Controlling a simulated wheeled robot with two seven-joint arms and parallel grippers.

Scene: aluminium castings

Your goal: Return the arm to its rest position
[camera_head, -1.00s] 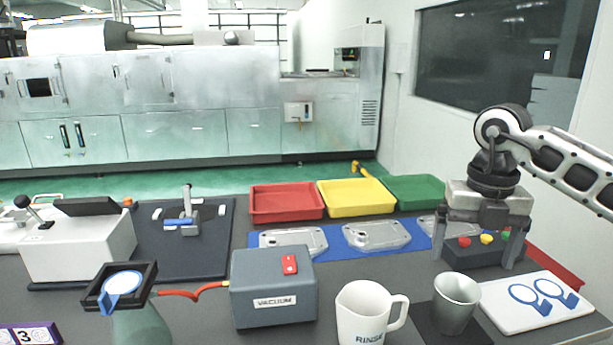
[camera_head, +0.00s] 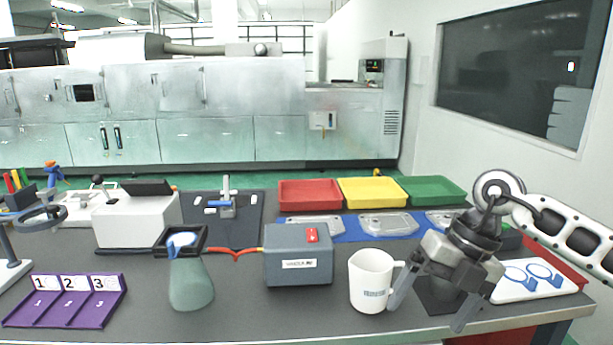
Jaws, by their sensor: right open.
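My right gripper (camera_head: 428,308) comes in from the right on its white and dark arm. Its two grey fingers are spread apart and point down and to the left. It hangs in front of the dark mat area at the right front of the table, close to the white RINSE jug (camera_head: 371,281). One finger overlaps the jug's handle side in the picture; I cannot tell if they touch. My left gripper is out of view.
A grey vacuum box (camera_head: 298,268) and a flask (camera_head: 190,284) stand left of the jug. Red (camera_head: 309,204), yellow (camera_head: 371,203) and green (camera_head: 434,201) trays line the back, with castings (camera_head: 388,224) on a blue mat before them. A purple numbered stand (camera_head: 66,312) is front left.

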